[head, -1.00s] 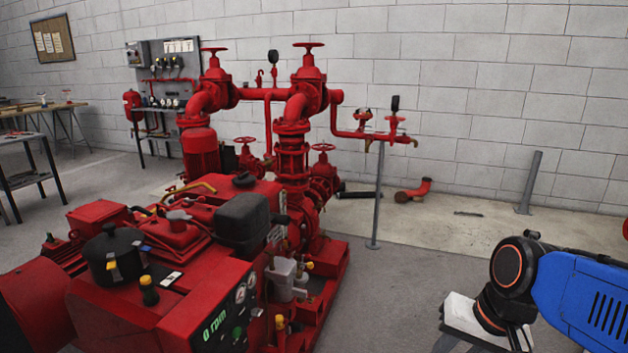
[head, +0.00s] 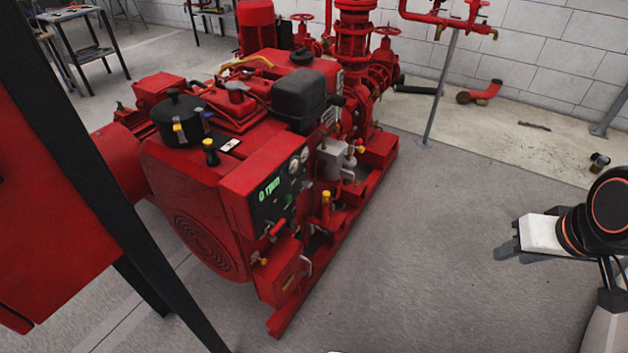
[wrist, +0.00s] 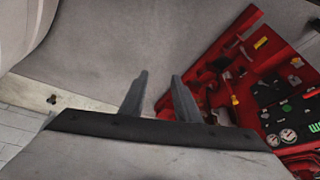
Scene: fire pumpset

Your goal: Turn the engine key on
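The red engine pumpset (head: 210,185) stands left of centre in the head view. Its dark control panel (head: 277,193) faces right, with gauges and a green "0 rpm" readout. A small green item (head: 288,200) shows on the panel; I cannot tell whether it is the engine key. In the wrist view the panel (wrist: 285,105) shows at the right edge, rotated. My gripper (wrist: 158,85) has its two grey fingers apart with nothing between them. In the head view my gripper (head: 505,238) is at the right, over bare floor, well apart from the panel.
A red cabinet on dark legs (head: 60,200) blocks the near left. A grey post (head: 437,90) holds up red pipework behind the engine. A red pipe elbow (head: 482,92) lies by the wall. The grey floor (head: 420,260) right of the engine is clear.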

